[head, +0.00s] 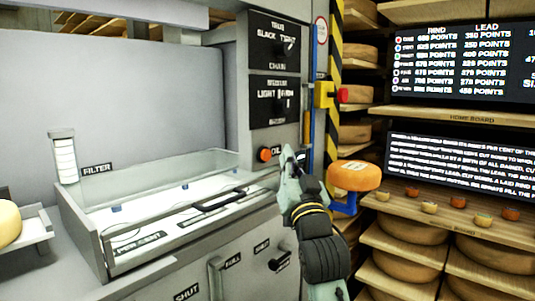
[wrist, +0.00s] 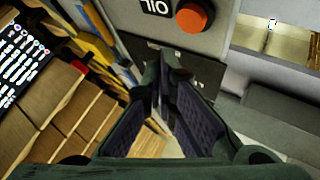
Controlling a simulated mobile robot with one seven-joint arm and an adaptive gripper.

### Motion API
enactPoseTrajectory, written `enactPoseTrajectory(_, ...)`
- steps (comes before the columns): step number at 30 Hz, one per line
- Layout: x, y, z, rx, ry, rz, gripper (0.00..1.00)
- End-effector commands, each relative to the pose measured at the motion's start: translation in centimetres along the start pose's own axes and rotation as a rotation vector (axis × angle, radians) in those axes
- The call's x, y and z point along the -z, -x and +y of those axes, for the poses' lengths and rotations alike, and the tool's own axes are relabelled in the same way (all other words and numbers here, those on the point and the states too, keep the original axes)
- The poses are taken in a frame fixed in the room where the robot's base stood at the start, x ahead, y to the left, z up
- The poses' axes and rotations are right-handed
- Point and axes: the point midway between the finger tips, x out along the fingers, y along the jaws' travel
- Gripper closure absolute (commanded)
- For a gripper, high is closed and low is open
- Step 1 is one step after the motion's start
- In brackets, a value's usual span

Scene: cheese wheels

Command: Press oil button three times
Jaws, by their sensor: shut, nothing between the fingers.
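The oil button is an orange-red round knob (head: 264,155) on the grey machine front, beside a black label reading OIL (head: 277,152). In the wrist view the button (wrist: 194,16) is at the top, just right of the upside-down label (wrist: 155,7). My gripper (head: 290,155) is right of the button in the head view and covers part of the label's right side. In the wrist view my gripper (wrist: 168,75) has its fingertips close together, empty, pointing below the button. A gap shows between fingertips and button; I see no contact.
A glass-walled basin (head: 150,205) lies left of the button. Dial panels (head: 272,100) are above it.

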Motion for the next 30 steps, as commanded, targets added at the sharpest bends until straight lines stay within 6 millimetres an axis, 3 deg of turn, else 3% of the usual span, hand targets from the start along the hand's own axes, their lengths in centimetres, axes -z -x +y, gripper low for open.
enactPoseTrajectory(9,-1.2,-1.6,-1.2,0.000,0.000,0.000,1.00)
enactPoseTrajectory(30,-1.2,-1.7,-1.2,0.000,0.001,0.000,1.00)
